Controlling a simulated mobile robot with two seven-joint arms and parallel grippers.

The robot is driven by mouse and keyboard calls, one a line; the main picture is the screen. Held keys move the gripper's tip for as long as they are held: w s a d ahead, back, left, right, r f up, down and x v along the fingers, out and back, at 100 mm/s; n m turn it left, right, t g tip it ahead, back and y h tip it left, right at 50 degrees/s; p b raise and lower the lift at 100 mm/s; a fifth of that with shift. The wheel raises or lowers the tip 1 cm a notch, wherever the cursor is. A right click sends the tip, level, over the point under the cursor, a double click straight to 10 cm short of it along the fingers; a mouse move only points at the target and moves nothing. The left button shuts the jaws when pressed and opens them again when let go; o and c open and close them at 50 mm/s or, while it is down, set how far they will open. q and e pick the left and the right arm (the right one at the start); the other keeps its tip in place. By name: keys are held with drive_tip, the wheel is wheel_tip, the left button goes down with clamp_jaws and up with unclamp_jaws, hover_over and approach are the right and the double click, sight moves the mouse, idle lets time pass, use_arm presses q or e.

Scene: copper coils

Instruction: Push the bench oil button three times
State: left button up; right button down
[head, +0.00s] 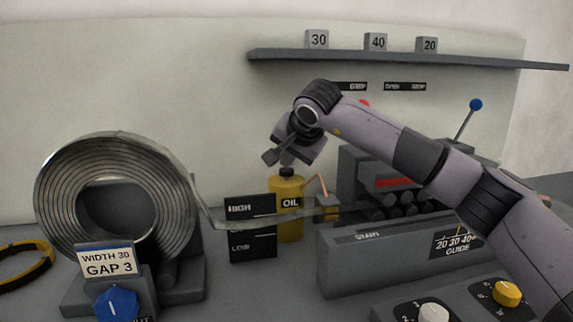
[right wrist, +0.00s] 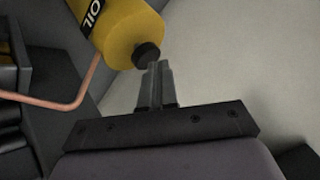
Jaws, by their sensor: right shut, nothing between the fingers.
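The yellow oil bottle (head: 290,222), labelled OIL, stands upright on the bench behind the metal strip. Its black top button (head: 287,172) faces up. In the right wrist view the bottle (right wrist: 128,28) shows at the top, with the round black button (right wrist: 147,54) pointing toward my fingers. My right gripper (head: 270,157) is shut and empty, just above and slightly left of the button in the head view. In the right wrist view its closed fingertips (right wrist: 158,68) are close beside the button; I cannot tell whether they touch. My left gripper is out of view.
A large metal coil (head: 62,190) stands at the left, its strip running past the bottle's front. A black HIGH/LOW plate (head: 252,245) stands left of the bottle. A copper tube (head: 323,184) and a grey roller machine (head: 358,170) are at its right. A shelf (head: 400,59) spans above.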

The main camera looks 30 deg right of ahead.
sight(288, 171)
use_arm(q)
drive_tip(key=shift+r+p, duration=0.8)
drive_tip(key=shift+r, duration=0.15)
use_arm(e)
drive_tip(key=shift+r, duration=1)
use_arm(q)
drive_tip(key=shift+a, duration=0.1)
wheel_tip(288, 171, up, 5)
drive_tip(key=p, duration=0.4)
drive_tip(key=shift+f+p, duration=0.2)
drive_tip(key=shift+p, duration=0.1)
use_arm(e)
wheel_tip(288, 171, up, 5)
idle(0.7)
